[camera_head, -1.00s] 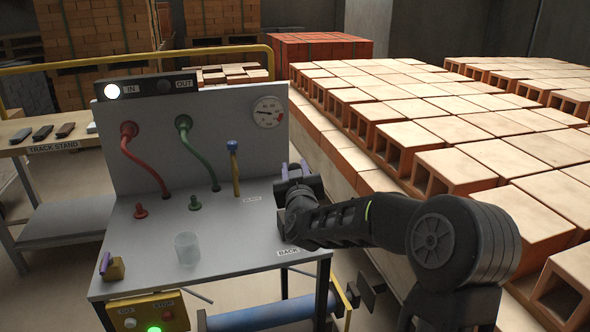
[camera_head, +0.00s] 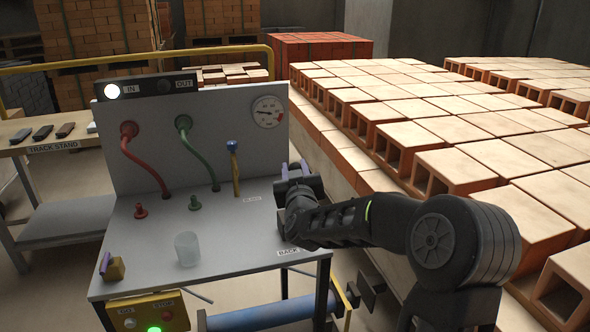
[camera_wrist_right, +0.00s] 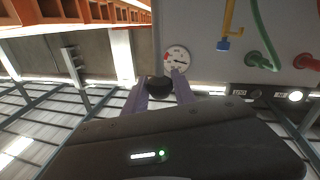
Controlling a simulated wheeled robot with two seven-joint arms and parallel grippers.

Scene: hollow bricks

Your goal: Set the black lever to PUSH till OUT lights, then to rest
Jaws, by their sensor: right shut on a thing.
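My right gripper (camera_head: 293,170) is at the right side of the grey bench, above its top. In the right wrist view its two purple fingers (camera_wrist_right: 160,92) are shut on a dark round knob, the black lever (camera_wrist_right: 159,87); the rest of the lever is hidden. In the head view my gripper covers the lever. A BACK label (camera_head: 288,252) is on the bench's front right edge; I cannot see a PUSH label. The IN lamp (camera_head: 112,91) is lit white and the OUT lamp (camera_head: 163,86) is dark. My left gripper is not in view.
A gauge (camera_head: 268,112), red hose (camera_head: 143,160), green hose (camera_head: 200,155) and blue-topped yellow handle (camera_head: 235,170) are on the panel side. Stacked hollow bricks (camera_head: 440,130) fill the right.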

